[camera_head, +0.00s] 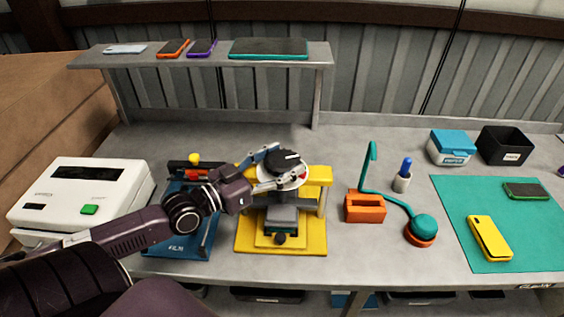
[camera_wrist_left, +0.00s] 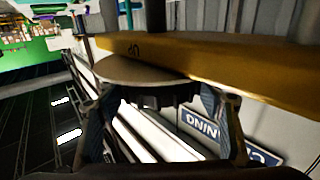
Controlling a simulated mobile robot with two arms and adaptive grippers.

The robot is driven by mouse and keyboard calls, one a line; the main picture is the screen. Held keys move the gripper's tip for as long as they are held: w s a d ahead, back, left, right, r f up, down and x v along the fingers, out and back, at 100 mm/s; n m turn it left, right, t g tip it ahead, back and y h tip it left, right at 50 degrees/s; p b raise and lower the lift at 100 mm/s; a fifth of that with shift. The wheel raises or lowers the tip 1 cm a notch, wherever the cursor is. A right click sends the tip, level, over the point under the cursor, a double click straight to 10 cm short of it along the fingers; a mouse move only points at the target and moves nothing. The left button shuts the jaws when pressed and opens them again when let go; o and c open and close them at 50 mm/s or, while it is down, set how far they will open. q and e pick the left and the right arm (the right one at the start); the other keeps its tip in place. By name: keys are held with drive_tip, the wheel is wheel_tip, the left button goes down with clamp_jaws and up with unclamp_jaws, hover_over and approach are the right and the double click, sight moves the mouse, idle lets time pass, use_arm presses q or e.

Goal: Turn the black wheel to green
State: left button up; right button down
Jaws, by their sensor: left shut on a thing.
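The black wheel (camera_head: 287,158) sits on a pale round dial (camera_head: 296,180) on top of the yellow press (camera_head: 322,174). My left gripper (camera_head: 275,168) reaches in from the left, its two fingers on either side of the wheel. In the left wrist view the black wheel (camera_wrist_left: 160,98) lies between the fingers of my left gripper (camera_wrist_left: 155,105), against the dial (camera_wrist_left: 135,68). The gripper is shut on the wheel. The dial's colour marks and the wheel's pointer are too small or hidden to read. My right gripper is not in view.
A blue film fixture (camera_head: 205,243) stands left of the press, beside a white machine (camera_head: 85,190) with a green button. An orange holder (camera_head: 364,207) and a teal-topped stamp (camera_head: 422,229) stand right. A phone shelf (camera_head: 200,63) spans behind.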

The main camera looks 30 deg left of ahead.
use_arm(q)
drive_tip(key=o, duration=1.2)
drive_tip(key=shift+c, duration=0.2)
drive_tip(key=shift+s+a+f, duration=0.1)
drive_tip(key=shift+s+a, duration=0.1)
drive_tip(key=shift+s, duration=0.4)
drive_tip(key=v, duration=1)
drive_tip(key=shift+s, duration=0.35)
drive_tip(key=shift+a, duration=0.1)
